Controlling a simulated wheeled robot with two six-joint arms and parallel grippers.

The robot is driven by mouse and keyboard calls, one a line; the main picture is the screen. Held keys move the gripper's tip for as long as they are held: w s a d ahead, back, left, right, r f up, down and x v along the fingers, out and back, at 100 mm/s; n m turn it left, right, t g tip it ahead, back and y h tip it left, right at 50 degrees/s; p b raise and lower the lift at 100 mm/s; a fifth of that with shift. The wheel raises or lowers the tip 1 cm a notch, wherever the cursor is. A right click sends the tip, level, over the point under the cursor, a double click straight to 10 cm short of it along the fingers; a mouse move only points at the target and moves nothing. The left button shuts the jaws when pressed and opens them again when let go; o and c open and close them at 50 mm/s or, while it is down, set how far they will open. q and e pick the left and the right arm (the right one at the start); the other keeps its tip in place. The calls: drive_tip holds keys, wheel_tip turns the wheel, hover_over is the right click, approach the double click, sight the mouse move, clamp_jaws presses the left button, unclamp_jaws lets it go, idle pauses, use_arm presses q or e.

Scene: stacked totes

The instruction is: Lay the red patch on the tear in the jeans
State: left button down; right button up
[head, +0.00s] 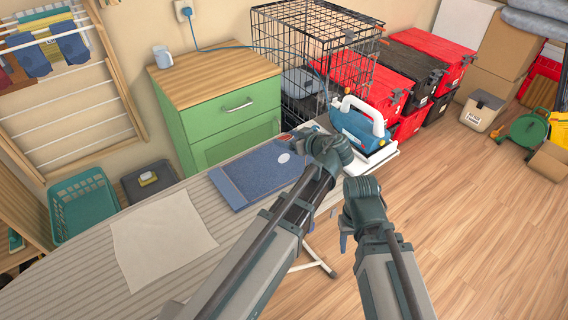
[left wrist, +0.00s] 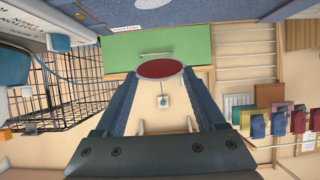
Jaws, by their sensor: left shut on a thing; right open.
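The folded blue jeans (head: 255,175) lie on the striped ironing board (head: 75,280). A pale oval (head: 283,158), apparently the tear, shows near their right end; in the left wrist view the denim (left wrist: 215,10) fills the top edge, with a pale spot (left wrist: 150,3). My left gripper (head: 298,139) is shut on the red patch (left wrist: 160,68), held between its fingertips. In the head view only a sliver of the patch (head: 286,137) shows, beside the jeans' far right edge. My right gripper (head: 345,238) is open and empty, right of the board, partly hidden by its own wrist.
A blue iron (head: 352,125) with a white handle stands at the board's far right end, close to my left wrist. A pale cloth (head: 163,238) lies left of the jeans. A green cabinet (head: 225,120) and a black wire crate (head: 300,60) stand behind the board.

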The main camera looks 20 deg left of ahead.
sight(288, 162)
use_arm(q)
wheel_tip(288, 162, down, 7)
drive_tip(key=b, duration=0.5)
drive_tip(key=shift+r+b, duration=0.1)
drive_tip(key=shift+b, duration=0.3)
use_arm(e)
wheel_tip(288, 162, down, 7)
drive_tip(key=shift+r, duration=0.15)
use_arm(q)
drive_tip(key=shift+c, duration=0.6)
unclamp_jaws()
